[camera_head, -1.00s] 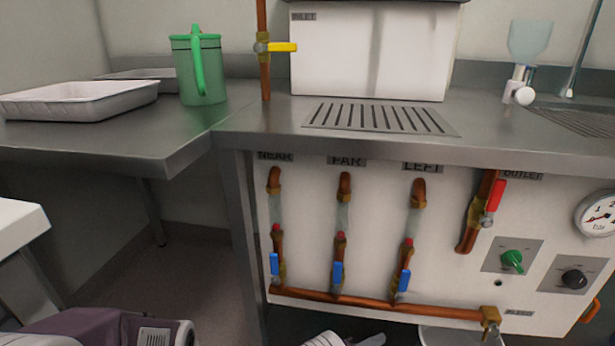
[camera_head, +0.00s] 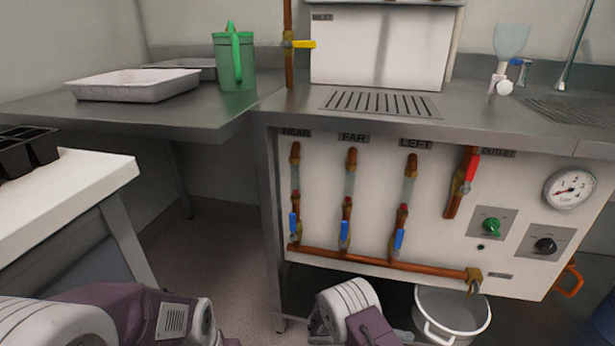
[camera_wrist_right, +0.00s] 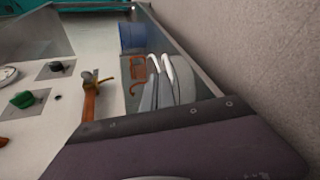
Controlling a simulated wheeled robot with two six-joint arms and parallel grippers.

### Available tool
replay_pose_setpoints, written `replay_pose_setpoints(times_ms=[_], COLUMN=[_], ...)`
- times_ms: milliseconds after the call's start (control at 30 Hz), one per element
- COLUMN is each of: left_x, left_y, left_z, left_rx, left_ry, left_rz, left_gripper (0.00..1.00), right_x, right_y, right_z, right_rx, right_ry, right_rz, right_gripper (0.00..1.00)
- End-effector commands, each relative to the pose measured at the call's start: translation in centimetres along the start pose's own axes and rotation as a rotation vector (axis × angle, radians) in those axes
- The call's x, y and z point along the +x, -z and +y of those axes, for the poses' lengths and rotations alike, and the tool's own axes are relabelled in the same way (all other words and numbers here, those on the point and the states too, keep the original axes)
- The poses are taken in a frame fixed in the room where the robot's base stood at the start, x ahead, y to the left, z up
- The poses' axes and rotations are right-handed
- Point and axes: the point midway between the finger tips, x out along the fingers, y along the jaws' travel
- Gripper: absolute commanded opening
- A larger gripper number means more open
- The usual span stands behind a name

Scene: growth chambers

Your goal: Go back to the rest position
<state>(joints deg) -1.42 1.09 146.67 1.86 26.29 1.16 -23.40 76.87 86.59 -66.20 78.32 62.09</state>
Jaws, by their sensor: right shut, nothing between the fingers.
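My right gripper (camera_head: 366,328) is at the bottom middle of the head view, white and purple, low in front of the valve panel (camera_head: 340,258). It is shut and empty, and touches nothing that I can see. Its fingertips are not clearly shown. In the right wrist view, a purple part of my own arm fills the bottom. My left arm's purple and white links are at the lower left of the head view. The left gripper's fingers do not show.
A white table (camera_head: 85,190) with black pots (camera_head: 28,150) stands close on the left. The steel bench (camera_head: 200,112) holds a white tray (camera_head: 135,86) and a green jug (camera_head: 234,65). A white bucket (camera_head: 452,312) sits under the panel. Bare floor lies between table and panel.

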Motion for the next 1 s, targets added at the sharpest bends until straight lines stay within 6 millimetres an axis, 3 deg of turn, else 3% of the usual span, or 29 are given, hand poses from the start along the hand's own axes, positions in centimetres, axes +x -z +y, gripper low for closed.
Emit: replay_pose_setpoints(times_ms=[33, 233, 400, 500, 700, 833, 1000], left_x=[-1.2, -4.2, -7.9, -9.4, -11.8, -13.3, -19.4], left_y=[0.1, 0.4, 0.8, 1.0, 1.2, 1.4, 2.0], left_z=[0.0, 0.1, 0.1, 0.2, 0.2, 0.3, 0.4], left_rx=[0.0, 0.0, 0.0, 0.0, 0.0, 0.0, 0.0], left_ry=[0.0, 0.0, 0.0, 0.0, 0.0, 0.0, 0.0], left_rz=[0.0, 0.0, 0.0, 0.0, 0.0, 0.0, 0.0], left_gripper=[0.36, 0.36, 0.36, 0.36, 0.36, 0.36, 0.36], right_x=[-0.4, -2.8, -8.1, -11.1, -15.2, -16.8, -18.7], right_y=[-1.1, -6.8, -12.9, -15.0, -17.3, -18.3, -19.4], right_z=[1.7, 5.6, 10.0, 12.0, 15.7, 18.3, 23.8], right_rx=[-0.01, -0.061, -0.018, 0.049, 0.214, 0.336, 0.325], right_ry=[0.059, 0.397, 0.813, 0.994, 1.201, 1.268, 1.267], right_rz=[-0.032, -0.146, -0.141, -0.081, 0.07, 0.173, 0.171], right_gripper=[0.0, 0.0, 0.0, 0.0, 0.0, 0.0, 0.0])
